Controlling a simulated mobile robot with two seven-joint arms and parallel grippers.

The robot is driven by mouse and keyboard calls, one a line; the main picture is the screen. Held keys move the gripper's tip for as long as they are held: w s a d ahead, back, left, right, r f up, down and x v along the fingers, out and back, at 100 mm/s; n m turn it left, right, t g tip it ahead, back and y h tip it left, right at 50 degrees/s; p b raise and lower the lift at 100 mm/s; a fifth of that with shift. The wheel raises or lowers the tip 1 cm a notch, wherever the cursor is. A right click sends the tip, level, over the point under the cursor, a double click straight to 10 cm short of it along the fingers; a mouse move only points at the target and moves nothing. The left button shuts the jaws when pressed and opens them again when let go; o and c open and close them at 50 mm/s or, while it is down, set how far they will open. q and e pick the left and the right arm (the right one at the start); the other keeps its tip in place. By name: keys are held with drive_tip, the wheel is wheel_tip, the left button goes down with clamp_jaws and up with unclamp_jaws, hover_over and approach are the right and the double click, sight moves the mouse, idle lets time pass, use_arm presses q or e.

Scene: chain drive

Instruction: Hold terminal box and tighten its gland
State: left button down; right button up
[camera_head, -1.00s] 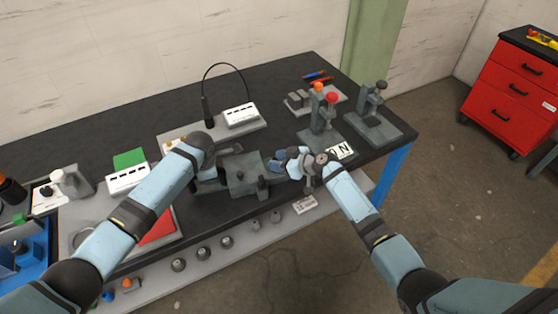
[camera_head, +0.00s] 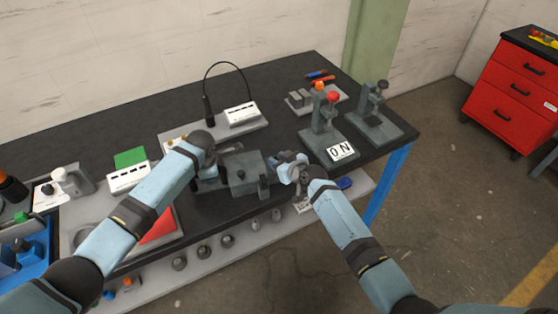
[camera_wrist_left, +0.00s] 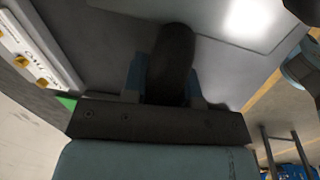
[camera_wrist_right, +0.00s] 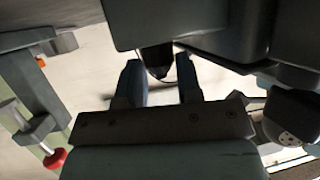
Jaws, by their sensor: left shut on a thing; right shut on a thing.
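The grey terminal box (camera_head: 243,176) sits near the front edge of the dark bench, between my two grippers. My left gripper (camera_head: 211,168) is at its left side. In the left wrist view its blue fingers close on a dark rounded part (camera_wrist_left: 171,60) below the box's grey face. My right gripper (camera_head: 274,164) is at the box's right side, shut on the gland. In the right wrist view the dark gland (camera_wrist_right: 157,60) shows between the blue fingers, under the box's body (camera_wrist_right: 190,22). The hands hide part of both contacts.
A press-like stand with a red knob (camera_head: 333,97) and an "ON" card (camera_head: 341,151) stands to the right, with another stand (camera_head: 375,105) beside it. A white block (camera_head: 241,113) lies behind the box. Several grey knob-like parts line the lower shelf (camera_head: 213,262).

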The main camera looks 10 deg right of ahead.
drive_tip(key=o, duration=0.9)
drive_tip(key=shift+o, duration=0.2)
drive_tip(key=n+g+y, duration=0.3)
drive_tip(key=n, duration=0.1)
drive_tip(key=shift+w+d+y, duration=0.25)
drive_tip(key=shift+y, duration=0.15)
drive_tip(key=v, duration=1.2)
drive_tip(key=s+f+m+h, duration=0.2)
drive_tip(key=s+f, duration=0.3)
drive_tip(key=s, duration=0.6)
drive_tip(key=s+f+m+t+h, duration=0.1)
drive_tip(key=s+f+m+h, duration=0.2)
drive_tip(key=s, duration=0.9)
drive_tip(key=shift+s+a+f+h, duration=0.3)
drive_tip(key=shift+f+h, duration=0.2)
drive_tip(key=shift+f, duration=0.9)
